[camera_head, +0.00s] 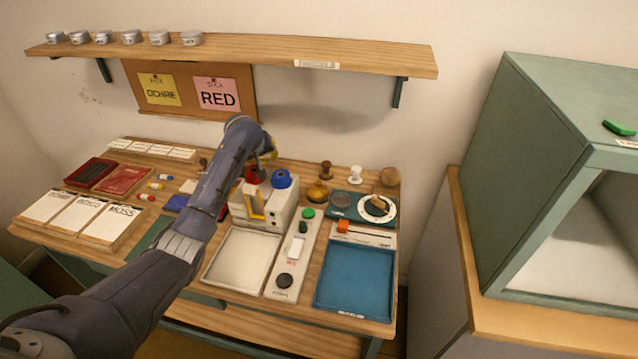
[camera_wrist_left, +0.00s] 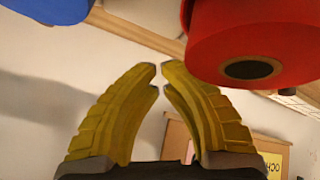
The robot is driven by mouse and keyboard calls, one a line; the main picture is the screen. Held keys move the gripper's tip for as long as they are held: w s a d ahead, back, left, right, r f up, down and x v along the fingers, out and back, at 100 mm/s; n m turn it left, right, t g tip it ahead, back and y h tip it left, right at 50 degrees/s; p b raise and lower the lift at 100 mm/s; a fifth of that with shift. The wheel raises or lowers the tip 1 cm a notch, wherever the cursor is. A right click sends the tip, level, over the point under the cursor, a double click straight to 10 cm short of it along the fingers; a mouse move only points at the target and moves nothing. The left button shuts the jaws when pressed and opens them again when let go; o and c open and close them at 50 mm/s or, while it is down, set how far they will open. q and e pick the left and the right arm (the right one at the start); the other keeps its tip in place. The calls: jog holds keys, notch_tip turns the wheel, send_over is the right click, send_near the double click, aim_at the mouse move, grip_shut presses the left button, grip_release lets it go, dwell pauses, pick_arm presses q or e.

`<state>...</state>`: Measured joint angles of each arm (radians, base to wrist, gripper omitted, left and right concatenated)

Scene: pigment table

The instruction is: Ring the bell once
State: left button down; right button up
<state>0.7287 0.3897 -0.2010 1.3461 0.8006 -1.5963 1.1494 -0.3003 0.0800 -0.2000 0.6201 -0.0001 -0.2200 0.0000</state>
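A small brass-coloured rounded object (camera_head: 318,192), which looks like the bell, stands on the table behind the green button, right of the blue cup. My left gripper (camera_head: 268,154) is above the back of the table, by the red cup (camera_head: 253,174), left of and higher than the bell. In the left wrist view its yellow fingers (camera_wrist_left: 160,78) are brought together with only a sliver between the tips and nothing held. The red cup (camera_wrist_left: 255,45) looms close at the upper right there. The bell does not show in that view. My right gripper is out of view.
The blue cup (camera_head: 281,179) stands on a cream dispenser (camera_head: 283,208) between gripper and bell. Dark and white knobbed stampers (camera_head: 355,174) and a dial scale (camera_head: 377,208) stand right of the bell. A wooden shelf (camera_head: 240,49) with tins hangs above.

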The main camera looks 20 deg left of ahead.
pick_arm(q)
jog(key=d+r+h, duration=0.1)
jog(key=d+r, duration=0.2)
jog(key=d, duration=0.6)
jog(key=d+r+m+h, duration=0.1)
jog(key=d+r+h, duration=0.1)
jog(key=d, duration=0.7)
jog(key=shift+d+r+g, duration=0.4)
jog(key=shift+r, duration=0.2)
jog(key=shift+f, duration=4.4)
jog(key=shift+f, duration=1)
jog(key=shift+r, duration=1)
jog(key=shift+r, duration=2.5)
